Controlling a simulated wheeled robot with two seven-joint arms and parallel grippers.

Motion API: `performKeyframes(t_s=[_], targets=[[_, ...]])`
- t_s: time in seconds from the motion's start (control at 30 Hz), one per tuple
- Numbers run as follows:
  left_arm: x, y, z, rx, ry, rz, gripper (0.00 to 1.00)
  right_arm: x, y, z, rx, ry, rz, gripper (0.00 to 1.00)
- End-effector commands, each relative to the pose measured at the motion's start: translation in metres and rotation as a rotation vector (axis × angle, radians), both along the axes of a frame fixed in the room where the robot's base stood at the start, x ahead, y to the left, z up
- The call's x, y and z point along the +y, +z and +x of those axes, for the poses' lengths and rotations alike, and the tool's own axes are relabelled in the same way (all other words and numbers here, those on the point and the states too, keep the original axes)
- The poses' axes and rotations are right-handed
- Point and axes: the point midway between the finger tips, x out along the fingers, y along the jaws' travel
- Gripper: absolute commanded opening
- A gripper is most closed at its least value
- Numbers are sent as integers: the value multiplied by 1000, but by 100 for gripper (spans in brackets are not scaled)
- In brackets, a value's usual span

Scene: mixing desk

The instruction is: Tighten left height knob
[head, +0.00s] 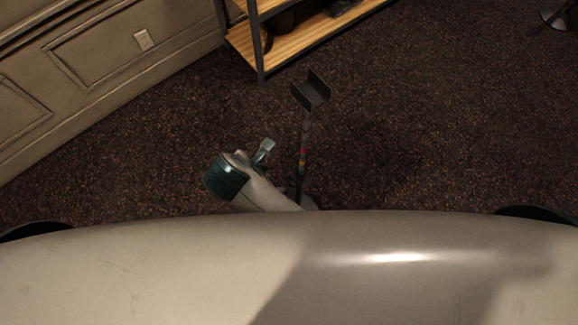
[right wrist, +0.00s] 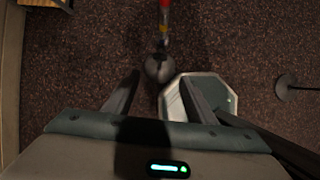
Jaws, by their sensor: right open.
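My right gripper (right wrist: 161,76) is open in the right wrist view, its two dark fingers spread apart. A dark rounded part (right wrist: 160,68) lies between the fingertips as seen there, at the lower end of a thin pole (right wrist: 163,30) with red and yellow bands. I cannot tell whether it is the left height knob, nor whether the fingers touch it. The banded pole (head: 302,155) also shows in the head view, with a dark bracket (head: 312,91) on top. My right arm is just left of it; its fingers are not clear there. My left gripper is not in view.
A pale-rimmed octagonal object (right wrist: 228,98) lies behind the right finger in the wrist view. A wooden shelf (head: 290,48) stands at the top, and a panelled wall (head: 90,55) runs along the left. A round stand base (head: 556,16) is far right. Dark carpet is clear between.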

Motion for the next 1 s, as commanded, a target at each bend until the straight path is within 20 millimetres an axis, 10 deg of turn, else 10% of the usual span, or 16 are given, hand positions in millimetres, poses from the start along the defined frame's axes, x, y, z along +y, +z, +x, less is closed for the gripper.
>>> performKeyframes(t_s=[1.0], targets=[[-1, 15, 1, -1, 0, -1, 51, -41, -129, 37, 1, -1, -3, 51]])
